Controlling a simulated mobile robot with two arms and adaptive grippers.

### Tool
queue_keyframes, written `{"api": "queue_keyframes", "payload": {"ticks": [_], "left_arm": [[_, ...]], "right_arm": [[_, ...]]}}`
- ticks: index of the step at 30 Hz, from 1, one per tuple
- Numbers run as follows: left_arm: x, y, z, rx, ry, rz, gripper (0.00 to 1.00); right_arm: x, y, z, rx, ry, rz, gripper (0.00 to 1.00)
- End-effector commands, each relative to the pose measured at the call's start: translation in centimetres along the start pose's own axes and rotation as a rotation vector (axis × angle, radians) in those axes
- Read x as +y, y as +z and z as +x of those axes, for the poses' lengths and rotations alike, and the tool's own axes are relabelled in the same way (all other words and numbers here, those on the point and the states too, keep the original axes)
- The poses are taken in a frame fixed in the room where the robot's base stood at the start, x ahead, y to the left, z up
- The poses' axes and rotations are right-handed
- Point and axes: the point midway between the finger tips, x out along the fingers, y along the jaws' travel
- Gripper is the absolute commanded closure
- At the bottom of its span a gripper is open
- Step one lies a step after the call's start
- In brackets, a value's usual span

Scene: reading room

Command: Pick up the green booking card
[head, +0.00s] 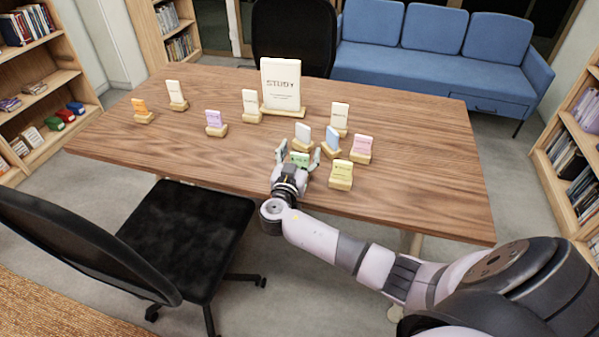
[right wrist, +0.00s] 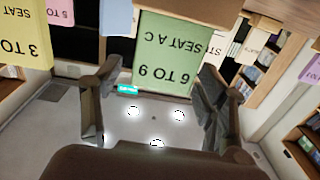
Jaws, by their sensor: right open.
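The green booking card (head: 299,158) stands at the near middle of the table, partly hidden by my right gripper. In the right wrist view the green card (right wrist: 172,52) appears upside down and reads "SEAT A C" and "6 TO 9". My right gripper (head: 298,156) is open, with one finger towards each side of the card. In the right wrist view the right-hand finger (right wrist: 212,92) overlaps the card's lower right edge; I cannot tell whether it touches. My left gripper is not in view.
Close by stand a white card (head: 303,134), a blue card (head: 332,138), a pink card (head: 362,146) and a yellow card (head: 342,170) in wooden holders. A large STUDY sign (head: 281,82) stands behind. The wooden table (head: 420,185) is clear at right. A black chair (head: 185,235) is at front left.

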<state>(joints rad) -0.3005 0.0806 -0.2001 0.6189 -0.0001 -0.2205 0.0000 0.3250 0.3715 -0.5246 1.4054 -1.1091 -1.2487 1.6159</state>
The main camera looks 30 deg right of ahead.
Motion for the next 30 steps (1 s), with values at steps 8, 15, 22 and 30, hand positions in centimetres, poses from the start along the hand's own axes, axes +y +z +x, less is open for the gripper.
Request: {"api": "queue_keyframes", "payload": {"ticks": [8,15,22,30], "left_arm": [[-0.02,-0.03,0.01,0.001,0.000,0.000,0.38],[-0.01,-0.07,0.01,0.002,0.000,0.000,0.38],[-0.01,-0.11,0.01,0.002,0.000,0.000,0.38],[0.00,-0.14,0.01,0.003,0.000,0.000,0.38]], "right_arm": [[0.00,0.03,-0.05,0.000,0.000,0.000,0.44],[0.00,0.03,-0.07,0.000,0.000,0.000,0.60],[0.00,0.03,-0.08,0.000,0.000,0.000,0.75],[0.00,0.04,-0.08,0.000,0.000,0.000,0.93]]}}
